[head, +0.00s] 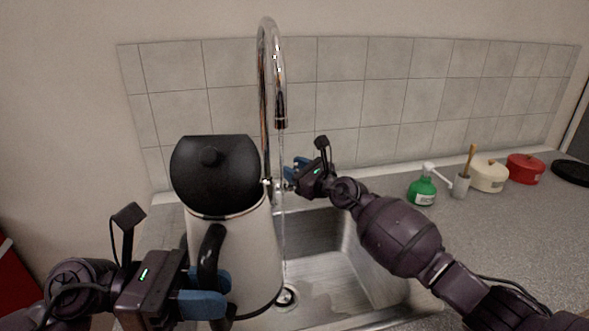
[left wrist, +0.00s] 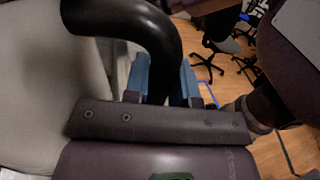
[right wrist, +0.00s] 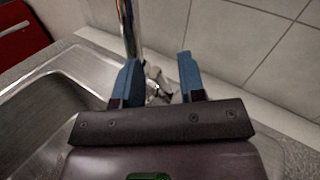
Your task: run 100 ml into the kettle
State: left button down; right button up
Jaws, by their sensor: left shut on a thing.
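The kettle (head: 230,262) is off-white with a black knobbed lid (head: 213,178) and a black handle (head: 210,255). My left gripper (head: 205,292) is shut on the handle, which also shows in the left wrist view (left wrist: 160,40). The chrome tap (head: 264,90) arches up behind the kettle. A thin stream of water (head: 283,200) falls from its spout, close beside the kettle's right side, towards the sink drain. My right gripper (head: 290,178) is at the tap's lever (right wrist: 157,85), with its fingers apart on either side of it. The kettle's inside is hidden.
The steel sink (head: 335,245) lies below the tap. On the counter to the right stand a green soap bottle (head: 422,191), a brush holder (head: 461,186), a cream pot (head: 488,175) and a red pot (head: 525,169). The tiled wall (head: 400,100) is behind.

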jog(key=shift+c, duration=0.3)
grip_shut()
jog(key=shift+w+a+r, duration=0.1)
jog(key=shift+w+r, duration=0.05)
jog(key=shift+w+a+r+m+g+h, duration=0.15)
jog(key=shift+w+r+m+g+h, duration=0.15)
jog(key=shift+w+m+g+h, duration=0.35)
jog(key=shift+w+a+r+m+g+h, duration=0.1)
jog(key=shift+w+m+g+h, duration=0.25)
jog(key=shift+w+g, duration=0.35)
jog(key=shift+w+a+r+m+g+h, duration=0.1)
jog(key=shift+w+m+g+h, duration=0.1)
jog(key=shift+w+g+h, duration=0.3)
jog(key=shift+o, duration=0.3)
grip_release()
jog(key=shift+w+g, duration=0.1)
jog(key=shift+g, duration=0.15)
